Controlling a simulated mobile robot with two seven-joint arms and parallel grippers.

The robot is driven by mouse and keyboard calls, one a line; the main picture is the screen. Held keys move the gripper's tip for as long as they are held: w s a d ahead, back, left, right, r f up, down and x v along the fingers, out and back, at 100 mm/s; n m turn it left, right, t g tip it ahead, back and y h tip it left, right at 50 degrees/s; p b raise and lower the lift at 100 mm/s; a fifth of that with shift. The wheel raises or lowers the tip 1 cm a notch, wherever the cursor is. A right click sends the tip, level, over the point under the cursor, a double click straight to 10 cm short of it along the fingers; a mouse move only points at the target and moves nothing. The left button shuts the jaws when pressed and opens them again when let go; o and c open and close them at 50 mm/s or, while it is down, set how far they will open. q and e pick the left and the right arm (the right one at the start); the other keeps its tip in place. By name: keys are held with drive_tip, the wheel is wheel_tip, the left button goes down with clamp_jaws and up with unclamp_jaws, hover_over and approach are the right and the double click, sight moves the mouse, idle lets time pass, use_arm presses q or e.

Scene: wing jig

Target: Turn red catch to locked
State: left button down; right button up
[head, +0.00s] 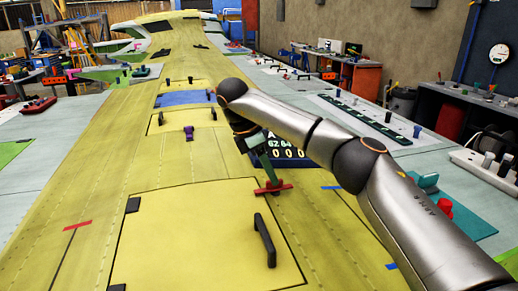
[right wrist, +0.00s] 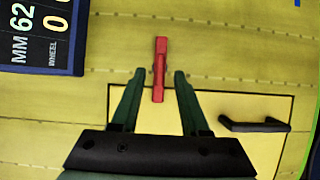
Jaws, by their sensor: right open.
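The red catch (head: 272,188) is a small bar with a raised grip, on the yellow wing skin at the far edge of a large panel (head: 190,235). It lies crosswise in the head view. In the right wrist view the catch (right wrist: 160,68) runs up and down and overlaps the panel's edge line. My right gripper (head: 268,172) is over the catch. Its green fingers are open, one tip on each side of the catch's lower part in the right wrist view (right wrist: 158,74), with gaps visible. I cannot tell the height of the tips. My left gripper is not in view.
A black handle (head: 265,238) stands up from the panel near the catch. A dark display (head: 283,154) with digits lies just beyond the gripper, partly hidden by my arm. A purple knob (head: 189,132) stands farther left. The yellow skin left of the panel is mostly clear.

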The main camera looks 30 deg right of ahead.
drive_tip(key=s+v, duration=0.1)
drive_tip(key=v, duration=0.9)
drive_tip(key=shift+w, duration=0.45)
